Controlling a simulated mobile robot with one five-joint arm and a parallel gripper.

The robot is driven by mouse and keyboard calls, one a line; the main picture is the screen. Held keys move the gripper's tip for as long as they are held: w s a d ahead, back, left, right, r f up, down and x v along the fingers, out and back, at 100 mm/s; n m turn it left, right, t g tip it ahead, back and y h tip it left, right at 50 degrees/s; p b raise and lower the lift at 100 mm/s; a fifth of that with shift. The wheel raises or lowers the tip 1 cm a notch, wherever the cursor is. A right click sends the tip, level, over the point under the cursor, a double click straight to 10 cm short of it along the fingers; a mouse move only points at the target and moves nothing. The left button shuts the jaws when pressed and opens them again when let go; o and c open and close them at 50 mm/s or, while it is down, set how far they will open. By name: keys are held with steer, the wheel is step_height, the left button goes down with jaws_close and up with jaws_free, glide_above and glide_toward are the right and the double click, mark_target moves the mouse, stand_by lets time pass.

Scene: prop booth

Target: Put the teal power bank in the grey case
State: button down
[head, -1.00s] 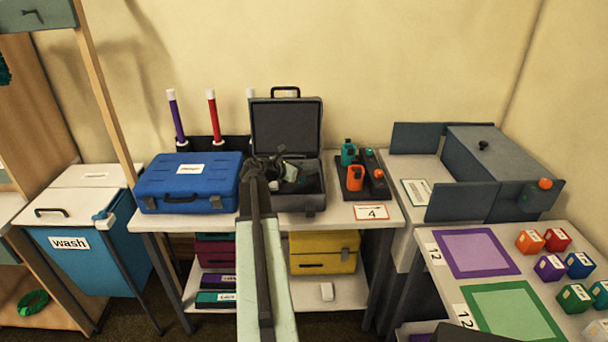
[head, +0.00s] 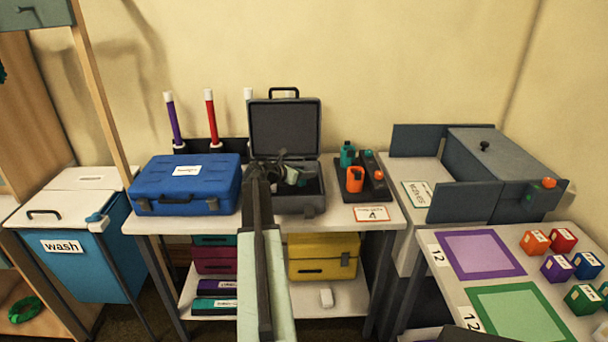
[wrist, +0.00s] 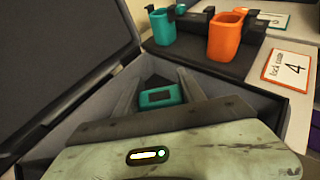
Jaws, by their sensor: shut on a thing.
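The grey case (head: 285,128) stands open on the middle table, its lid raised at the back. Its lid (wrist: 60,55) also fills the left of the wrist view. My gripper (head: 294,176) reaches over the case's open box. In the wrist view, my gripper (wrist: 158,92) has its two fingers on either side of the teal power bank (wrist: 158,97), which has a small dark panel. The power bank is inside the case's outline. I cannot tell whether it touches the case floor. In the head view, the gripper and wrist mostly hide it.
A blue case (head: 186,190) stands left of the grey case. A dark holder (head: 378,192) with an orange cup (head: 355,180) and a teal cup (head: 347,154) stands close on its right.

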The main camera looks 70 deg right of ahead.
steer(key=shift+f+b, duration=0.45)
steer(key=shift+f, duration=0.1)
steer(key=c, duration=0.7)
jaws_free()
steer(key=shift+r, duration=0.25)
steer(key=p+v, duration=0.2)
steer(key=v, duration=0.2)
steer(key=p+v, duration=0.2)
steer(key=v, duration=0.2)
steer(key=r+p+v, duration=0.1)
steer(key=p+v, duration=0.1)
steer(key=v, duration=0.2)
